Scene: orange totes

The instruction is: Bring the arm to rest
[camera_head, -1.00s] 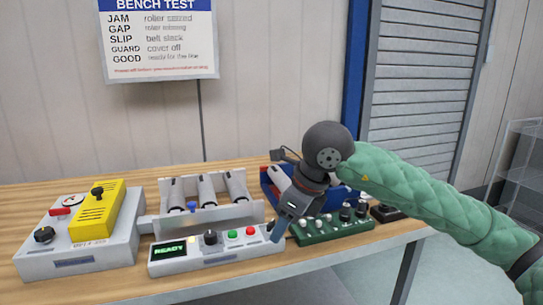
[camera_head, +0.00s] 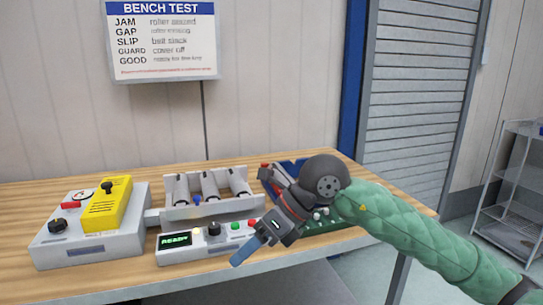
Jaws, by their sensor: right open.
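My right gripper (camera_head: 247,249) shows at the end of my green-sleeved right arm, which comes in from the right. It points down and left, in front of the control box (camera_head: 210,238), and holds nothing that I can see. Its dark wrist hides most of the green panel (camera_head: 322,217) and part of the blue bin (camera_head: 291,170). The control box has a lit READY display, a black knob, and green and red buttons. My left gripper is not in view.
A wooden bench (camera_head: 35,200) carries a grey unit (camera_head: 92,250) with a yellow cover (camera_head: 106,205), and a rack (camera_head: 211,211) with rollers. A BENCH TEST sign (camera_head: 163,40) hangs on the wall. A wire shelf (camera_head: 511,195) stands at the far right. Floor is open right of the bench.

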